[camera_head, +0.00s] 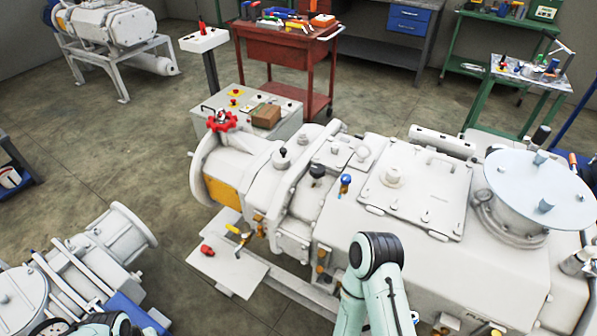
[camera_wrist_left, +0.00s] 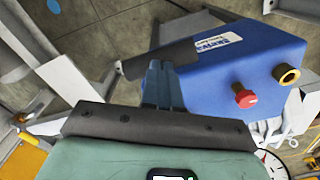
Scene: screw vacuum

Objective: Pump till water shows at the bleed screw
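The blue test pump box (camera_wrist_left: 240,65) with a white label, a red knob (camera_wrist_left: 246,99) and a brass fitting (camera_wrist_left: 287,75) is close in the left wrist view. Part of it shows in the head view (camera_head: 138,312) at the lower left. The two fingers of my left gripper (camera_wrist_left: 162,80) are close together against a dark bar (camera_wrist_left: 185,55), which looks like the pump handle. My right arm stands in front of the large white vacuum pump (camera_head: 420,255); its gripper is out of sight. I cannot tell which fitting is the bleed screw, and no water is visible.
A gauge dial (camera_wrist_left: 272,165) is partly cut off in the left wrist view. A low white platform (camera_head: 228,272) holds a small red item. A smaller pale machine (camera_head: 75,265) is at lower left. A red tool cart (camera_head: 282,50) stands behind. Open floor lies between.

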